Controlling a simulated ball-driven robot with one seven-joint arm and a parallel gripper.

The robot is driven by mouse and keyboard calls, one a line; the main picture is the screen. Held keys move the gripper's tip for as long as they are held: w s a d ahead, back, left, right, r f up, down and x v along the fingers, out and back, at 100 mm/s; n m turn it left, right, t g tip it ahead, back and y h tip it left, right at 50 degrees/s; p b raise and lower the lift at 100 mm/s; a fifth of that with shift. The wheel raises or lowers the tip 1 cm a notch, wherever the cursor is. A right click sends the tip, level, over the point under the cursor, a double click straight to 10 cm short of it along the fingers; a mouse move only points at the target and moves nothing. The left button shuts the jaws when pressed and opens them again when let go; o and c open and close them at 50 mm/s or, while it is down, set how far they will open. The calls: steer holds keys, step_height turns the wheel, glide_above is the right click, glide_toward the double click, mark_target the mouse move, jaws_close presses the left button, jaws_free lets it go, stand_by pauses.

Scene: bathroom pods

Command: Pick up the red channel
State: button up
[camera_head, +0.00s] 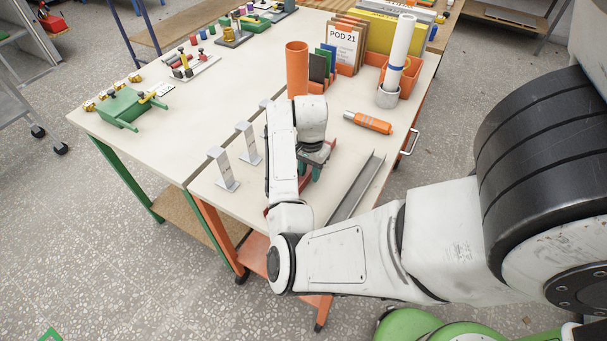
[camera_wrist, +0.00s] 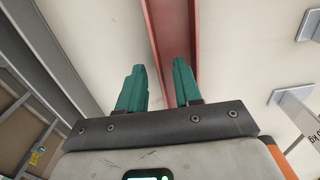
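The red channel (camera_wrist: 170,35) lies on the pale tabletop in the wrist view, running from the top edge down behind my fingers. My gripper (camera_wrist: 159,68) is open, with its two teal fingers apart. The channel shows in the gap between them, and the right finger overlaps it in the picture. I cannot tell how far the fingertips are above it. In the head view my gripper (camera_head: 309,176) is over the near table, and my arm hides nearly all of the red channel.
A grey channel (camera_head: 357,188) lies to the right of my gripper. Upright grey brackets (camera_head: 223,170) stand to its left. An orange-handled tool (camera_head: 368,122), an orange cylinder (camera_head: 297,70) and a holder with a white roll (camera_head: 399,45) are further back. The left tabletop has bare room.

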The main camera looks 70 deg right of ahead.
jaws_close()
steer(key=shift+r, duration=0.1)
stand_by(0.6)
